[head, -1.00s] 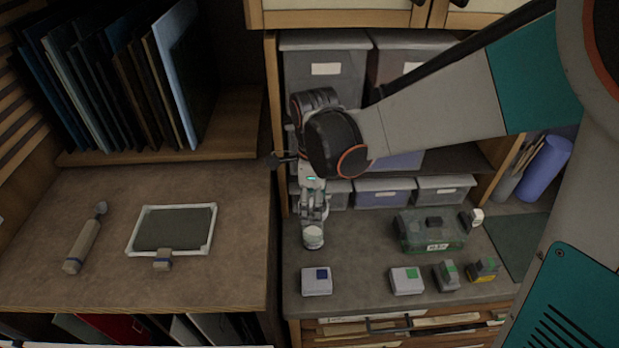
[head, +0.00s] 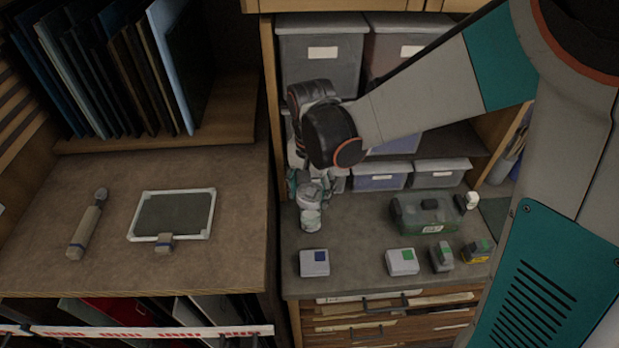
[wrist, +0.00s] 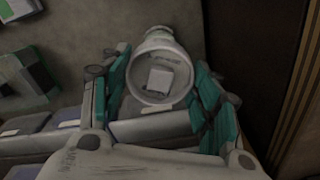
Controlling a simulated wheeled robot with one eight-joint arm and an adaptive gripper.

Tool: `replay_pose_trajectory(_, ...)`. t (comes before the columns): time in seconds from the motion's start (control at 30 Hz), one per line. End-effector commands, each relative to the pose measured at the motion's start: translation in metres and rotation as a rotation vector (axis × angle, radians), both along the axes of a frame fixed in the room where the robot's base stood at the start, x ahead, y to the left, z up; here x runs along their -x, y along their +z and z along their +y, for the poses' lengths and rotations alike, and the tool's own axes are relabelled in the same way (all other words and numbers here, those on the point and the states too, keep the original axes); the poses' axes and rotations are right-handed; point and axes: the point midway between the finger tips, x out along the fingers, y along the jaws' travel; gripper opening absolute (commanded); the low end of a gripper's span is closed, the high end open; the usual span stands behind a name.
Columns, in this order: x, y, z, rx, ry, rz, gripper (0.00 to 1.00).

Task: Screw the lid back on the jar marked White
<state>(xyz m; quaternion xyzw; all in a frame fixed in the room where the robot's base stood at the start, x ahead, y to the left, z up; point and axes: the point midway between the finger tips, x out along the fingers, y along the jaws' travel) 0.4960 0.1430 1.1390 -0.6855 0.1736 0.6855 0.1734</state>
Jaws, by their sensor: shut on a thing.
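A pale jar (head: 310,220) stands upright on the grey worktop in the head view. My gripper (head: 310,188) is directly above it, pointing down. In the wrist view my gripper (wrist: 162,88) has its teal-padded fingers on both sides of a round, pale lid (wrist: 160,76) with a whitish square on top. It is shut on this lid. The jar's pale body (wrist: 156,38) shows just beyond the lid. The lid is at the jar's mouth; I cannot tell whether it is seated or its thread engaged. No lettering on the jar is readable.
A green-marked box (head: 402,262), other small boxes and a green case (head: 427,217) stand to the right. Grey bins (head: 382,176) line the back. A tablet-like frame (head: 172,216) lies on the left bench.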

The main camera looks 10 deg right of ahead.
Motion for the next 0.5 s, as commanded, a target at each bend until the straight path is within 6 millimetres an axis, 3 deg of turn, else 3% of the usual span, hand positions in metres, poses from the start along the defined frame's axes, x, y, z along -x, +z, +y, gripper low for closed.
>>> replay_pose_trajectory(0.33, 0.000, -0.004, 0.000, 0.000, 0.447, 0.000, 0.40)
replay_pose_trajectory(0.5, 0.000, -0.025, 0.000, 0.000, 0.465, 0.000, 0.40)
